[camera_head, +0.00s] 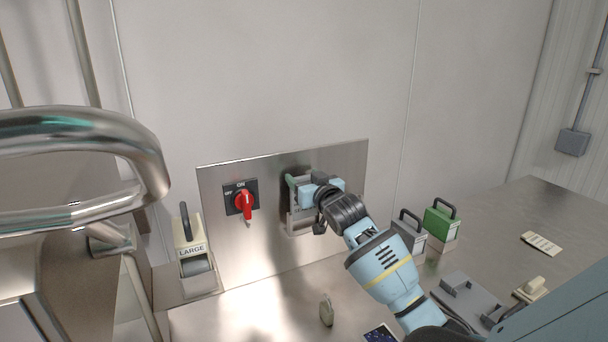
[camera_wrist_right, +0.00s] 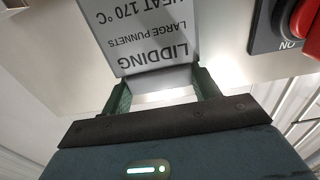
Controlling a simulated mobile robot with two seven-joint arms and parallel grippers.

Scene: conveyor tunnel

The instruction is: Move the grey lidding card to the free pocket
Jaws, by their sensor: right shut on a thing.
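The lidding card (camera_wrist_right: 150,35) is pale grey and fills the top of the right wrist view, its dark print upside down: "LIDDING", "LARGE PUNNETS", "HEAT 170 °C". My right gripper (camera_head: 303,188) is shut on the card, with one green finger at each side of its near edge. In the head view the gripper is in front of the steel panel (camera_head: 269,250), right of the red switch. A pale framed shape (camera_head: 298,224) shows just below the gripper; I cannot tell whether it is the card or a pocket. My left gripper is not in view.
The red rotary switch (camera_head: 244,202) is close left of the gripper. A block labelled LARGE (camera_head: 191,247) stands left of the panel. Grey (camera_head: 411,231) and green (camera_head: 440,224) handled blocks stand to the right. A small upright disc (camera_head: 326,311) stands on the steel counter (camera_head: 255,312). A thick steel loop (camera_head: 85,120) crosses the left.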

